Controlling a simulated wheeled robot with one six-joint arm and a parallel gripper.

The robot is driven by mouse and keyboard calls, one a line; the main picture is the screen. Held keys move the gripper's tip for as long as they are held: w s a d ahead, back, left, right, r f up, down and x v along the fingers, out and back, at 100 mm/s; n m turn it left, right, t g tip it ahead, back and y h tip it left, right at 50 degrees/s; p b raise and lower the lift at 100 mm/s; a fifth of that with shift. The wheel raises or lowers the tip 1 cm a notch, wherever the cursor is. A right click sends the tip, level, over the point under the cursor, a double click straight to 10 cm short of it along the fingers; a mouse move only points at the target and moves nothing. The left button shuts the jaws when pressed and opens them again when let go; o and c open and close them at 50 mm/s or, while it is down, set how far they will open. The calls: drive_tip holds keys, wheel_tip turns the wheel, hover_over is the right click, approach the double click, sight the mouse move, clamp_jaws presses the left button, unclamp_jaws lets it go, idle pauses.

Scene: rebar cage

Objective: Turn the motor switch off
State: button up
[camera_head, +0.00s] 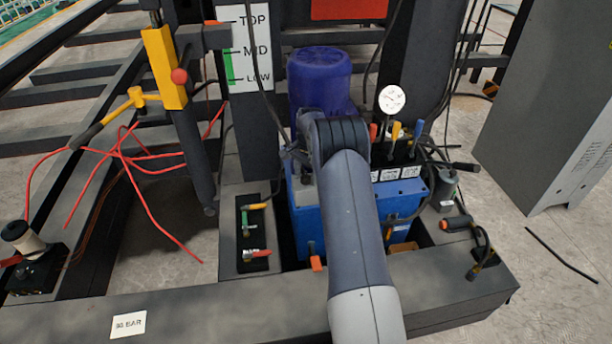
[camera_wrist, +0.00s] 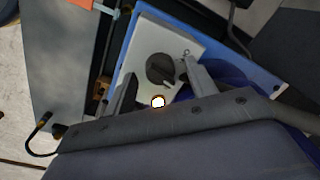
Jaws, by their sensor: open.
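In the wrist view a round dark rotary switch (camera_wrist: 160,69) sits on a light grey box (camera_wrist: 184,38) on the blue power unit. My gripper (camera_wrist: 161,72) is open, with one finger on each side of the knob. I cannot tell whether the fingers touch it. In the head view the blue motor (camera_head: 318,78) stands upright on the blue tank (camera_head: 308,230). My arm covers the switch and most of my gripper there.
Levers (camera_head: 396,131) and a gauge (camera_head: 392,99) stand right of my arm. A small valve panel (camera_head: 254,232) is to the left. A black frame beam (camera_head: 230,300) crosses in front. A grey cabinet (camera_head: 550,110) stands at the right; red cables (camera_head: 150,205) spread at the left.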

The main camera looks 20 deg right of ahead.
drive_tip(key=shift+f, duration=0.25)
drive_tip(key=c, duration=1)
drive_tip(key=shift+o, duration=0.2)
drive_tip(key=n+p, duration=0.1)
drive_tip(key=n, duration=0.4)
drive_tip(key=shift+w+r, duration=0.1)
drive_tip(key=n+p, duration=0.1)
drive_tip(key=n, duration=0.5)
drive_tip(key=shift+n+g, duration=0.3)
